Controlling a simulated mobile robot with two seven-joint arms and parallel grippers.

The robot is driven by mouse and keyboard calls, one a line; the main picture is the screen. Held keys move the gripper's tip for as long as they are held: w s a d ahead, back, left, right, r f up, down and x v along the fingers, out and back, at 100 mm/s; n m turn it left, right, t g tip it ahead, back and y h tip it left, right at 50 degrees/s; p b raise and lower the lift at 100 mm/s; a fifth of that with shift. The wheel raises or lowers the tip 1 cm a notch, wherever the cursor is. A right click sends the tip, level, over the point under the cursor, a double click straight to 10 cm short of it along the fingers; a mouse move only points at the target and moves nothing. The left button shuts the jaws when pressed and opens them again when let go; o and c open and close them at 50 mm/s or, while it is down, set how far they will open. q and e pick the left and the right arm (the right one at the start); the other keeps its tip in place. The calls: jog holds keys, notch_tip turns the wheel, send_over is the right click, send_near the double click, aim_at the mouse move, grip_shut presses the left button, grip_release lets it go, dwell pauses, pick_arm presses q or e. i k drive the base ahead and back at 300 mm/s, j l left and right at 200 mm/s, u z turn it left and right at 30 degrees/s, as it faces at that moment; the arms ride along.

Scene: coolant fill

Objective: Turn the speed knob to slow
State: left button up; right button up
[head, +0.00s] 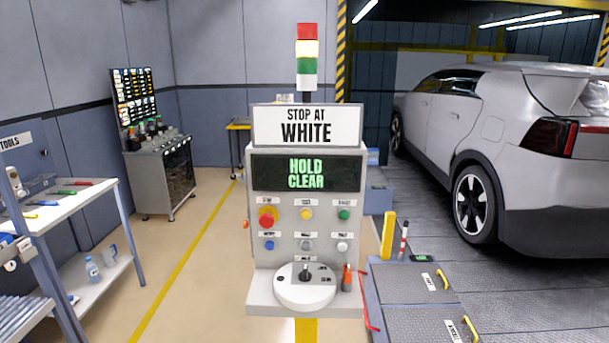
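A grey control console (257,225) stands in the middle of the head view. Its sloped panel carries a large red button on yellow (267,218), a yellow button (306,214), a green button (343,215), a blue button (269,245), a grey control (306,245) and a white button (342,246). Below, a round white dial plate (304,291) bears a dark knob or lever (305,273). The small labels are too small to read, so I cannot tell which control is the speed knob or where it points. Neither gripper is in view.
A sign (306,126) reads "STOP AT WHITE"; the display (307,173) reads "HOLD CLEAR". An orange item (347,277) stands at the console's right. A tool bench (75,207) is at left, a silver car (480,140) at right. The floor left of the console is clear.

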aim_at(241, 176)
jog(key=j+z, duration=0.1)
jog(key=j, duration=0.35)
jog(key=k+j+z, duration=0.1)
jog(key=j, duration=0.4)
jog(key=j+z, duration=0.1)
jog(key=j, duration=0.35)
jog(key=k+j+z, duration=0.1)
jog(key=j, duration=0.35)
jog(key=k+j, duration=0.1)
jog(key=j, duration=0.35)
jog(key=z, duration=0.35)
jog(key=i+j+z, duration=0.1)
jog(key=z, duration=0.25)
jog(key=i+j+z, duration=0.1)
jog(key=j+z, duration=1)
jog(key=j, duration=0.65)
jog(key=j+z, duration=0.2)
jog(key=j, duration=0.95)
